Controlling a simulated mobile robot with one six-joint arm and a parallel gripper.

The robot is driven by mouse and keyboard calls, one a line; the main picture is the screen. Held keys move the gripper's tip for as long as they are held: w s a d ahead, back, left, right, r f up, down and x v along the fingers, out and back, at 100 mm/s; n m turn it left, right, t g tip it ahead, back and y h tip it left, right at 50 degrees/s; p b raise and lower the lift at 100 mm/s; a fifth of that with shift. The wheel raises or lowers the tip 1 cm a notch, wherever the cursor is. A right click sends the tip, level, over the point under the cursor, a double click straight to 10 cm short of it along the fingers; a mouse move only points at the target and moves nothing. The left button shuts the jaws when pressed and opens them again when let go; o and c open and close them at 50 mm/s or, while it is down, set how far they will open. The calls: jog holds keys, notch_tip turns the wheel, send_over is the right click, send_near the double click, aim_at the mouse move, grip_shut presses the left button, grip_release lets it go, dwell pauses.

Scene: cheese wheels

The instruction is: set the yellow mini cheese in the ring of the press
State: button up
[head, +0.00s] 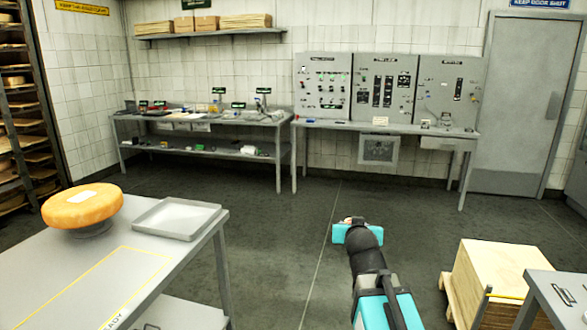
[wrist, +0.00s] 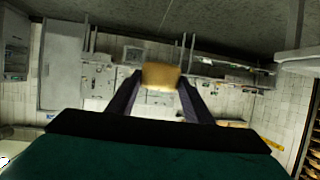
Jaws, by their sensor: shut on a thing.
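My gripper (wrist: 160,88) is shut on a small yellow-tan block, which I take for the yellow mini cheese (wrist: 161,74). The cheese sits between the two dark fingertips in the wrist view, with bare air around it. In the head view my gripper (head: 352,222) is at the far end of my arm, above open floor; its fingers and the cheese are mostly hidden there behind the turquoise wrist part. I cannot make out the press or its ring in either view.
A steel table (head: 60,275) at left bears a large orange cheese wheel (head: 82,207) and an empty grey tray (head: 176,218). A back bench (head: 200,120) holds small labelled items; control panels (head: 388,88) stand beside it. The middle floor is clear.

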jog(key=shift+w+a+r+n+y, duration=0.35)
jog(key=shift+a+r+n+y, duration=0.25)
jog(key=shift+r+n+y, duration=0.25)
jog(key=shift+f, duration=0.1)
